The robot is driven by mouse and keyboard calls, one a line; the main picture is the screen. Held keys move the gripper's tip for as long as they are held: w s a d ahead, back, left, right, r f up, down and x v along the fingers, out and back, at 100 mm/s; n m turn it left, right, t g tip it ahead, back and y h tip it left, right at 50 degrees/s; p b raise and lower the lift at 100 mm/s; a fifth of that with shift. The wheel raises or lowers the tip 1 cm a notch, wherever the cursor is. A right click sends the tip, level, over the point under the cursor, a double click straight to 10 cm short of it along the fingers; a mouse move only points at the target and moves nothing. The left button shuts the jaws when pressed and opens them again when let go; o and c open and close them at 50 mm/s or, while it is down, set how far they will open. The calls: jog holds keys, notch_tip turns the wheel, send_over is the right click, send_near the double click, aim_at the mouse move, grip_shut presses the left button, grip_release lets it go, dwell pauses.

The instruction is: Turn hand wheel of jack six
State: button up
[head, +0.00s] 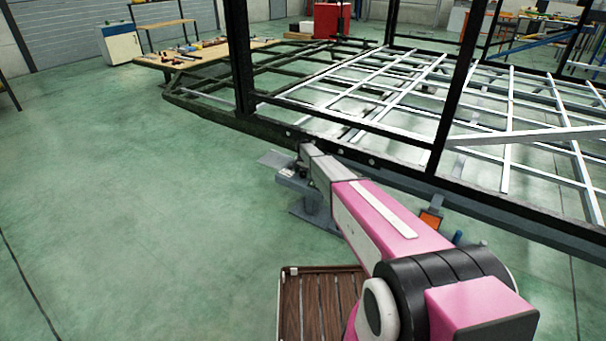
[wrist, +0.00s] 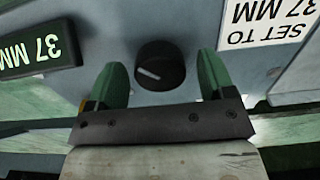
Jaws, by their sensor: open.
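A round black knob (wrist: 160,66) with a pale pointer line, which I take to be the hand wheel, sits on a grey-blue panel in the wrist view. My gripper (wrist: 162,80) is open, with one green finger on each side of the knob. Gaps show between the knob and both fingers. A dark display (wrist: 38,50) at the left reads "37 MM" upside down. A white label (wrist: 268,18) at the right reads "SET TO 37 MM", also upside down. In the head view, my arm reaches to a grey jack (head: 312,205) under the chassis edge and hides part of it.
The black and silver trailer chassis (head: 352,136) extends along the far side. A slatted wooden crate (head: 318,300) stands on the floor near my arm. A workbench with tools (head: 205,52) is at the back left. The green floor at left is clear.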

aim_at(303, 172)
notch_tip(303, 172, up, 11)
jog(key=shift+f, duration=0.15)
dwell(0.4)
jog(key=s+d+r+n, duration=0.2)
jog(key=s+d+r, duration=0.3)
jog(key=s, duration=1.4)
jog(key=s+d+r+n, duration=0.2)
jog(key=s+d+r, duration=0.3)
jog(key=s, duration=1.5)
jog(key=s+d+r+n, duration=0.3)
jog(key=s+d+r, duration=0.2)
jog(key=s, duration=1.5)
jog(key=shift+r, duration=0.3)
jog(key=shift+c, duration=0.3)
